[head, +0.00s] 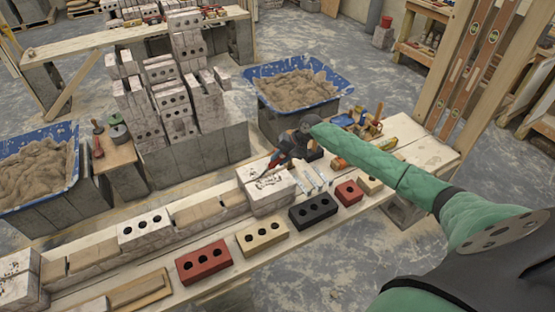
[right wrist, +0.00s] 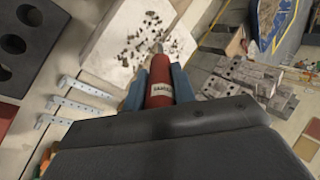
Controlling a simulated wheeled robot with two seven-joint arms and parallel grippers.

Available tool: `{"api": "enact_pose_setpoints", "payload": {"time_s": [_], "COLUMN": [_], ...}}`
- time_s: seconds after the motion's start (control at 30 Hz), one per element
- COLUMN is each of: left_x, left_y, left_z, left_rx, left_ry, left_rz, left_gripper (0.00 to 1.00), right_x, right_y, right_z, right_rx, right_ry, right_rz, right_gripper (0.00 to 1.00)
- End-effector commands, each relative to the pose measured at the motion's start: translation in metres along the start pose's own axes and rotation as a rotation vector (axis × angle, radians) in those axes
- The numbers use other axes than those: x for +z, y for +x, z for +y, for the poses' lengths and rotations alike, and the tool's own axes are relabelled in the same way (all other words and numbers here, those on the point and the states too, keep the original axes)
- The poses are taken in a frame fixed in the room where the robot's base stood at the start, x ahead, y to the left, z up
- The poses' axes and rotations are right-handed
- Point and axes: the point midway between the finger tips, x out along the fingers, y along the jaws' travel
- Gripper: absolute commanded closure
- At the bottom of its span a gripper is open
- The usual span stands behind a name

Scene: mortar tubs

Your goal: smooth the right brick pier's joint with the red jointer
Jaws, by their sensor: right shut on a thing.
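The right brick pier (head: 270,197) is a low stack of whitish bricks on the plank, with dark crumbs of mortar on its top. It also shows in the right wrist view (right wrist: 105,48), crumbs scattered over its face. My right gripper (head: 275,164) is shut on the red jointer (right wrist: 160,92), its blue fingers on both sides of the red handle. The jointer's metal tip points at the pier's crumb-strewn top; I cannot tell whether it touches. The joint itself is too small to make out. My left gripper is not in view.
Loose bricks in red (head: 204,261), tan (head: 262,236) and black (head: 313,210) lie along the front plank. Metal clips (head: 314,178) lie right of the pier. A blue tub of sand (head: 295,90) stands behind, and stacked bricks (head: 165,90) rise at back left.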

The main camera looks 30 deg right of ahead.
Motion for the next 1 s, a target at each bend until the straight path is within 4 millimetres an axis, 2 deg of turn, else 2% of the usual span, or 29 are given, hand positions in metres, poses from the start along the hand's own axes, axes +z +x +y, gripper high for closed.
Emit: {"api": "enact_pose_setpoints", "payload": {"time_s": [1.0], "left_x": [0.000], "left_y": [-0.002], "left_z": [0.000], "left_rx": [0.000], "left_ry": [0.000], "left_rz": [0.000], "left_gripper": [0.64], "right_x": [-0.023], "right_y": [-0.021], "right_z": [0.032], "right_rx": [0.002], "right_ry": [0.002], "right_rz": [0.000], "right_gripper": [1.00]}}
